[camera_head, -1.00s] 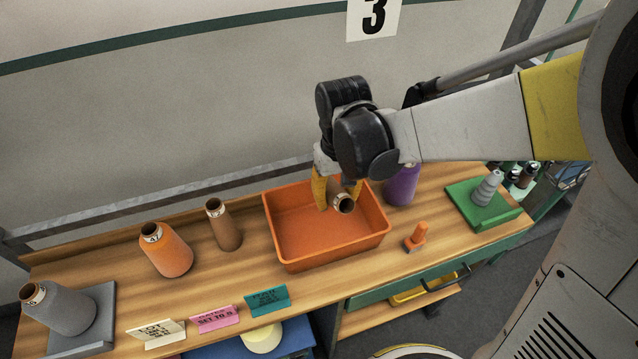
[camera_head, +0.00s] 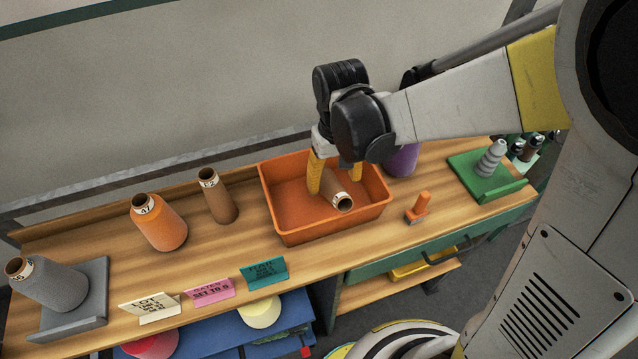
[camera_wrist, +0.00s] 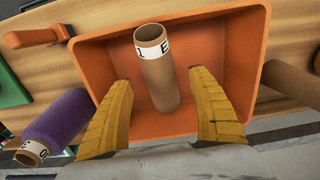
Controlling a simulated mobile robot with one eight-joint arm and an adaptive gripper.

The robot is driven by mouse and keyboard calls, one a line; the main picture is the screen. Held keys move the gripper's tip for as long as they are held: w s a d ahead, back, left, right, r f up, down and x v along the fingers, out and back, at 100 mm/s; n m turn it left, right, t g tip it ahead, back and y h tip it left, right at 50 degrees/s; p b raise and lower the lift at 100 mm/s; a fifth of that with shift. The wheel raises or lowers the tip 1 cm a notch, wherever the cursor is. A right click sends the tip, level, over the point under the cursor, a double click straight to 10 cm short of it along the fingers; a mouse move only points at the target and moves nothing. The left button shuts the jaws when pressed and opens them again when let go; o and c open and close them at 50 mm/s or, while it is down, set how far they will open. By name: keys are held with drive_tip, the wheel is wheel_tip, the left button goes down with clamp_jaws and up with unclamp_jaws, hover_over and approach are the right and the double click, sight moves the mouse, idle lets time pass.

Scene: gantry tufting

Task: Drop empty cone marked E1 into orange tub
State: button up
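The empty brown cone marked E1 (camera_head: 338,197) lies tilted inside the orange tub (camera_head: 285,238), its open, labelled end toward the front right corner. In the wrist view the cone (camera_wrist: 160,80) is in the tub (camera_wrist: 245,50), with its white label near the far end. My gripper (camera_head: 336,182) reaches down into the tub with its yellow fingers spread. In the wrist view the gripper (camera_wrist: 160,90) is open, one finger on each side of the cone, with gaps showing on both sides.
A second brown cone (camera_head: 218,197), an orange cone (camera_head: 158,225) and a grey cone on a grey stand (camera_head: 85,315) are left of the tub. A purple cone (camera_head: 402,160) stands close behind its right side. An orange stamp-like piece (camera_head: 418,208) and green tray (camera_head: 490,185) are right.

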wheel_tip(320, 180, up, 12)
idle(0.6)
